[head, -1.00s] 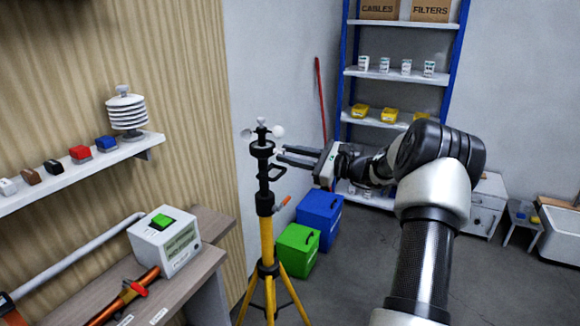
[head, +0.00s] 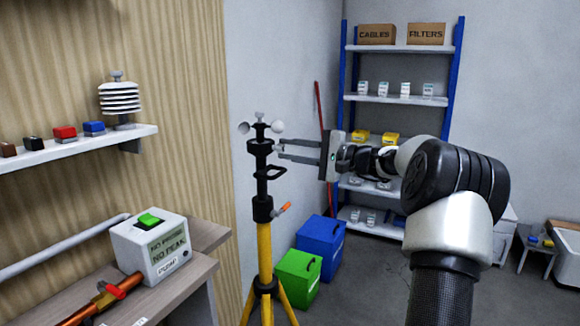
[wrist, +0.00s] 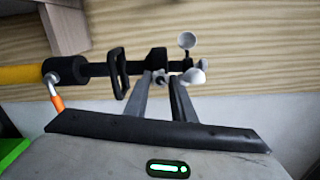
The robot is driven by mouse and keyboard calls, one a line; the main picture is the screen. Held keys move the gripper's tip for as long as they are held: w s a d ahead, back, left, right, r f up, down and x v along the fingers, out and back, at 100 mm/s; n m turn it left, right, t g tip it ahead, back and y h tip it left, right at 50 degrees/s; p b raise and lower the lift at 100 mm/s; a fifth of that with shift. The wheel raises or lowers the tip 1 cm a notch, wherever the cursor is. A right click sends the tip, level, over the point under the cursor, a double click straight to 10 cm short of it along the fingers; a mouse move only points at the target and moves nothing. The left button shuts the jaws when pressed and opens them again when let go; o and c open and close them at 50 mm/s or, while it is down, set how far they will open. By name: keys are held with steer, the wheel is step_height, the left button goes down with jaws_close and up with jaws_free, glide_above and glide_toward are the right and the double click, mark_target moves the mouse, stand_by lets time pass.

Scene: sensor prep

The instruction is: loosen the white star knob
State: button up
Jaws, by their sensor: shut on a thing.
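The white star knob (wrist: 160,77) shows small and pale between my fingertips in the wrist view, at the side of the black clamp on top of a tripod mast. The black mast (head: 262,187) stands upright on a yellow tripod (head: 265,247) in the head view. My gripper (head: 280,150) reaches in from the right, level with the mast's black top collar. In the wrist view my gripper (wrist: 161,80) is shut on the knob, one finger on each side. The knob is too small in the head view to make out its shape.
White anemometer cups (head: 277,126) sit just above my fingers. A black loop handle (head: 272,171) and an orange lever (head: 284,208) stick out below. Green (head: 298,277) and blue (head: 321,245) boxes stand behind the tripod. A bench with a pump box (head: 150,245) is at left.

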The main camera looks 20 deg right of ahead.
steer(key=n+b, duration=0.3)
steer(key=shift+f+n+b, duration=0.25)
steer(key=shift+n+b, duration=0.15)
steer(key=n, duration=0.2)
steer(key=n+b, duration=0.1)
steer(key=n, duration=0.1)
steer(key=shift+r, duration=0.25)
steer(key=shift+n, duration=0.3)
steer(key=o, duration=1.1)
steer(key=shift+c, duration=0.2)
steer(key=shift+s+d, duration=0.1)
steer(key=shift+d, duration=0.05)
steer(key=p+v, duration=0.2)
steer(key=v, duration=1.5)
